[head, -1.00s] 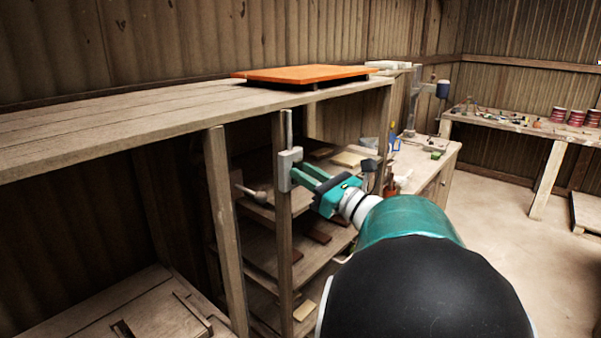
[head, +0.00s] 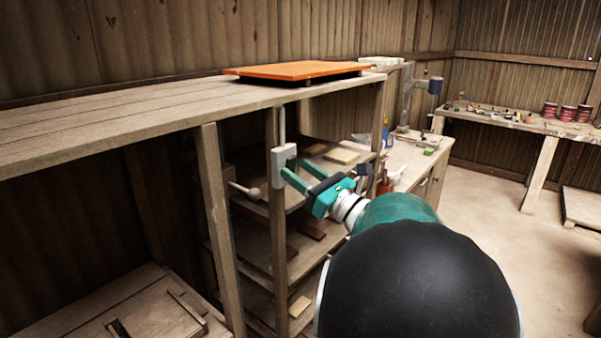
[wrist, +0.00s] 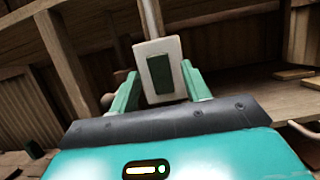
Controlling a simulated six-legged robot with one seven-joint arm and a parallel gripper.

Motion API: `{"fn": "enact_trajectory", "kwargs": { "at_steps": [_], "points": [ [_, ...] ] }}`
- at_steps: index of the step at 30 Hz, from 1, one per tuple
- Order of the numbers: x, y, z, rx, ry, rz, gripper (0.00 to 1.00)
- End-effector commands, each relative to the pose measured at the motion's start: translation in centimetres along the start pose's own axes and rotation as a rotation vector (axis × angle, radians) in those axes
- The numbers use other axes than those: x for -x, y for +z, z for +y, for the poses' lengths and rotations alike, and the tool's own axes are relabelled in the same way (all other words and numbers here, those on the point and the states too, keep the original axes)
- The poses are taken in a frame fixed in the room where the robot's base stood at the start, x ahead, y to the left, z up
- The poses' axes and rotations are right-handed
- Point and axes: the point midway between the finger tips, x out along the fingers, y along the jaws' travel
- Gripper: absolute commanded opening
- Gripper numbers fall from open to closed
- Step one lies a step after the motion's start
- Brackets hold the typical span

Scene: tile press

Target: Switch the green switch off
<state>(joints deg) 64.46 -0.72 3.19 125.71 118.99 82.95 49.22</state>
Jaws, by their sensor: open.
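The switch is a pale grey box (head: 284,157) fixed on a wooden post, with a conduit running up from it. In the wrist view its face shows a dark green rocker (wrist: 160,74) inside the pale plate. I cannot tell its on or off position. My gripper (head: 289,174) is open, its two teal fingers pointing at the box. In the wrist view the gripper (wrist: 157,88) has one finger on each side of the box's lower part. I cannot tell whether the fingers touch it.
The wooden post (head: 279,230) stands before shelves holding several boards. A long wooden bench top (head: 120,115) with an orange panel (head: 297,70) lies above. A round-ended lever (head: 246,190) juts out left of the post. Open floor (head: 500,210) lies to the right.

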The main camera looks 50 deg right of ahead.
Motion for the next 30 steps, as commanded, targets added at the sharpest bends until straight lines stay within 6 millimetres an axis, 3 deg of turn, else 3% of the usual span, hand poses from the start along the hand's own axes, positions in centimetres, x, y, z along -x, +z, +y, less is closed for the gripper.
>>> {"fn": "enact_trajectory", "kwargs": {
  "at_steps": [5,18,24,30],
  "points": [
    [2.5,0.0,-0.1,0.000,-0.004,0.000,0.47],
    [11.7,0.0,-0.1,-0.001,-0.005,0.000,0.47],
    [13.3,0.0,0.0,0.000,-0.001,-0.001,0.47],
    [13.4,0.0,0.0,0.000,0.000,0.000,0.47]
  ]
}}
